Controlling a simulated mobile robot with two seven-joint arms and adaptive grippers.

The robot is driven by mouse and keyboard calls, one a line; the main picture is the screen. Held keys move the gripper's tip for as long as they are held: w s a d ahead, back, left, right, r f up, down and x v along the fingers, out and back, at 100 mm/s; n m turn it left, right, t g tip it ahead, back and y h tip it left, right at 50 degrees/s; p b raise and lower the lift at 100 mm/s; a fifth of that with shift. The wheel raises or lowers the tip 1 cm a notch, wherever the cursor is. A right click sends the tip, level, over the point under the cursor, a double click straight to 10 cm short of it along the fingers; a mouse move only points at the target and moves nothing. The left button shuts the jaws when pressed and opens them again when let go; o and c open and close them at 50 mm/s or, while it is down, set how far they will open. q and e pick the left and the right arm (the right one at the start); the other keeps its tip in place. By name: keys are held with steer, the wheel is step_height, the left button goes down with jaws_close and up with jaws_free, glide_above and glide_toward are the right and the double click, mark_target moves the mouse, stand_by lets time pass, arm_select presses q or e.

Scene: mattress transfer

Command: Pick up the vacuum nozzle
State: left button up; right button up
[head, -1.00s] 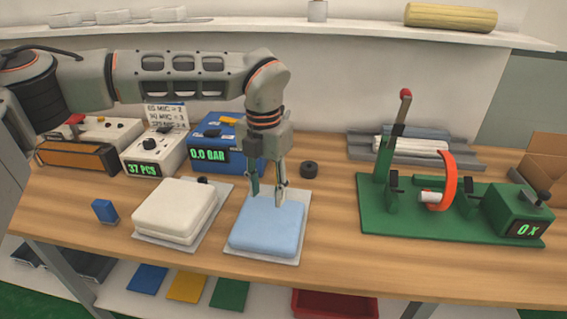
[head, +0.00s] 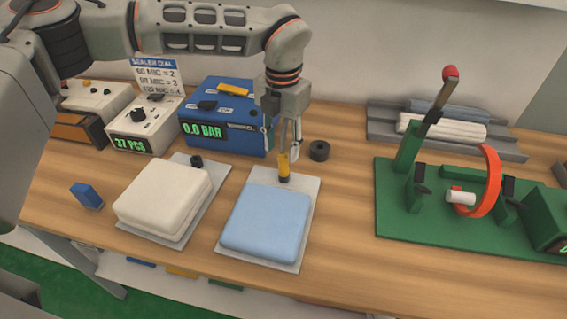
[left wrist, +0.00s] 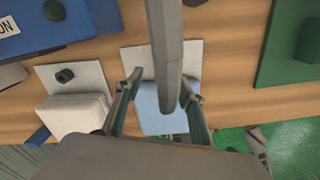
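What looks like the vacuum nozzle, a slim piece with a yellow section (head: 284,163) and dark lower end, stands at the back of the blue mattress's tray. My left gripper (head: 281,143) is above it, fingers apart and pointing down. In the left wrist view the fingers (left wrist: 161,85) are spread, with a grey bar (left wrist: 167,60) between them. I cannot tell whether this bar is the nozzle's shaft, or whether a finger touches it. The blue mattress (head: 266,222) lies just in front. My right gripper is out of view.
The white mattress (head: 163,198) on its tray is to the left, with a black knob (head: 197,161) behind it. A blue box reading 0.0 BAR (head: 221,118) and a black ring (head: 319,150) are close by. A green fixture (head: 400,225) is at right.

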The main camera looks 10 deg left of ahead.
mark_target(283, 166)
arm_select(q)
step_height(283, 166, down, 4)
steer(key=shift+d+f, duration=0.1)
steer(key=shift+f, duration=0.05)
jaws_close()
steer(key=shift+r, duration=0.2)
